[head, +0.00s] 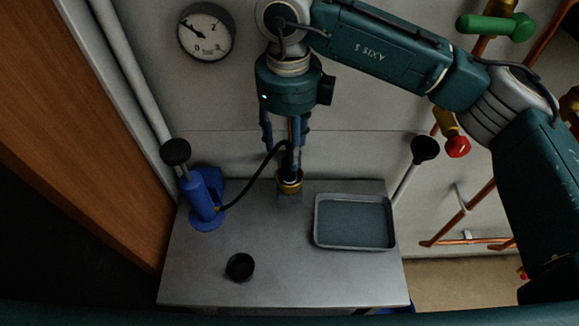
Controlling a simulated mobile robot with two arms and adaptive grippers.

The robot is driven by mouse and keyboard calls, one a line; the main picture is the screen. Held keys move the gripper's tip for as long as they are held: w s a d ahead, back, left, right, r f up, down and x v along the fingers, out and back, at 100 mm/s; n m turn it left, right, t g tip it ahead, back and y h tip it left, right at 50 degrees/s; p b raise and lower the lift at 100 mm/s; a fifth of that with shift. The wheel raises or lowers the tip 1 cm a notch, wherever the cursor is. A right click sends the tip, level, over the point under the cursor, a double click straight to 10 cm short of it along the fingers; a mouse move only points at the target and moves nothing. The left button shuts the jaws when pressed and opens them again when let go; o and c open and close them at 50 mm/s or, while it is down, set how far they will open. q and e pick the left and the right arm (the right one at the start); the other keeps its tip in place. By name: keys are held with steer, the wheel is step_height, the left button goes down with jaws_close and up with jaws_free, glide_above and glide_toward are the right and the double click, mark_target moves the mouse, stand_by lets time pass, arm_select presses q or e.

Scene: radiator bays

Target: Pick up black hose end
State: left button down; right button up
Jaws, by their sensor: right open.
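The black hose (262,172) runs from the blue hand pump (203,203) at the left of the metal table, arching up to the right. Its upper end reaches a slim upright piece below my right gripper, where a brass-coloured ring (290,184) sits near the table's back edge. My right gripper (286,147) points down from above, its blue fingers apart on either side of the hose-end area. The wrist and fingers partly hide the hose end, and I cannot tell whether they touch it. My left gripper is not in view.
A grey tray (354,245) lies on the table's right side. A small black cup (240,267) stands at the front. A pressure gauge (206,32) hangs on the wall. Copper pipes with green (497,26) and red (457,146) valve handles are at right. The table's front middle is clear.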

mark_target(289, 155)
step_height(289, 155, down, 5)
steer(key=p, duration=0.3)
steer(key=shift+r, duration=0.1)
steer(key=shift+f, duration=0.4)
steer(key=shift+w, duration=0.1)
jaws_close()
